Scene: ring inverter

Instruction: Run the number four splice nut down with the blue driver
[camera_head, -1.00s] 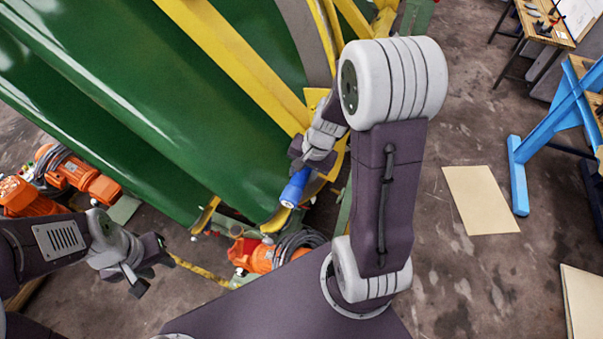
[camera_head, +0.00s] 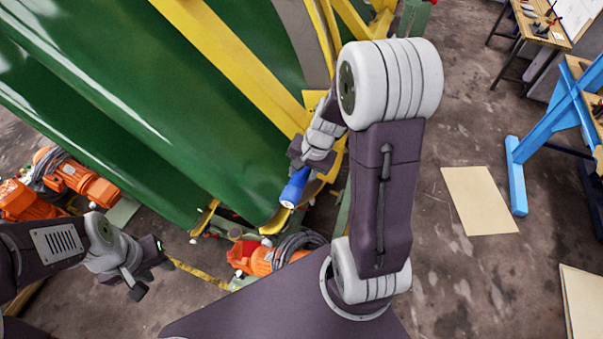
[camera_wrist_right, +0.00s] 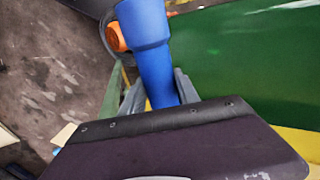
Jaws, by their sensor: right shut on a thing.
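The blue driver (camera_head: 294,188) is in my right gripper (camera_head: 305,168), beside the lower edge of the big green drum. It also shows in the right wrist view (camera_wrist_right: 148,45), standing out between the two grey fingers (camera_wrist_right: 155,92), which are shut on it. In the head view its free end points down and to the left. My left gripper (camera_head: 150,273) is at the lower left, empty, over the floor, with its fingers apart. I cannot make out the number four splice nut in either view.
The green drum (camera_head: 130,110) with yellow ring frames (camera_head: 235,65) fills the upper left. Orange motors (camera_head: 80,178) (camera_head: 262,258) with coiled cables sit low beside it. A blue stand (camera_head: 517,175) and a workbench (camera_head: 545,25) are at the right. The floor between is clear except for flat tan sheets (camera_head: 480,200).

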